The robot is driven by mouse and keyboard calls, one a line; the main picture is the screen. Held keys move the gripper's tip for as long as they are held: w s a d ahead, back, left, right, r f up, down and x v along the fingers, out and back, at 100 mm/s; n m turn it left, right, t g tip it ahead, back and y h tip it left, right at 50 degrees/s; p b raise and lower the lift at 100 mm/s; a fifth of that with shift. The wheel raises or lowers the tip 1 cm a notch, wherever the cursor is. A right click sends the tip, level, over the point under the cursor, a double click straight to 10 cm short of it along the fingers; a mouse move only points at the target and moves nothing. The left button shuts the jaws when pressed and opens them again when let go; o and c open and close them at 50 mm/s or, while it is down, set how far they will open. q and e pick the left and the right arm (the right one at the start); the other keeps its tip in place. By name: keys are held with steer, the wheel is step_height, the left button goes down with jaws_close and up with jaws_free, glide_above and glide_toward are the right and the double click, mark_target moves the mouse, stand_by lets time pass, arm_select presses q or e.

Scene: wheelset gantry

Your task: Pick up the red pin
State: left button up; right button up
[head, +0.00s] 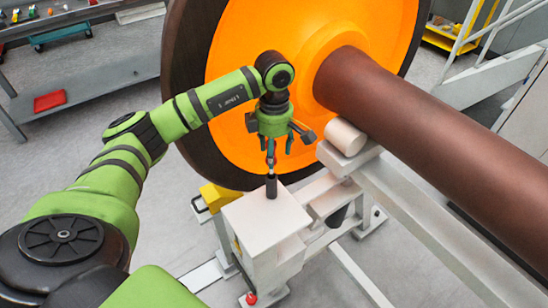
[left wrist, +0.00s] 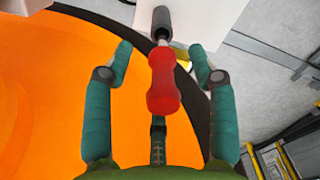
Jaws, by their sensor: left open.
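The red pin (left wrist: 163,85) shows in the left wrist view as a red handle with a metal shaft leading into a dark cylindrical socket (left wrist: 162,22). In the head view, the pin (head: 271,160) is small and stands upright in the dark socket (head: 271,186) on top of a white block (head: 258,215). My left gripper (head: 279,145) is open, pointing down over the pin. In the left wrist view, its fingers (left wrist: 160,50) lie on both sides of the pin, with visible gaps and no clear contact. My right gripper is not in view.
A large orange wheel (head: 245,50) with a dark rim stands right behind my left gripper. Its brown axle (head: 430,115) runs to the right above a white beam (head: 420,205). A bench (head: 90,70) with a red tray (head: 50,101) is at the left; grey floor lies between.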

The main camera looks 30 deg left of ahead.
arm_select(q)
steer(key=shift+s+a+f+p, duration=0.2)
steer(key=shift+f+p, duration=0.2)
steer(key=shift+f, duration=0.15)
steer(key=shift+s+a+f+p, duration=0.15)
steer(key=shift+f+p, duration=0.25)
steer(key=shift+f, duration=0.1)
steer(key=shift+w+f, duration=0.2)
steer(key=shift+f, duration=1.15)
jaws_close()
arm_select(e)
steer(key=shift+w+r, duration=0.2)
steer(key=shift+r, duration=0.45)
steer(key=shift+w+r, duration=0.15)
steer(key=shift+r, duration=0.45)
arm_select(q)
steer(key=shift+r, duration=0.15)
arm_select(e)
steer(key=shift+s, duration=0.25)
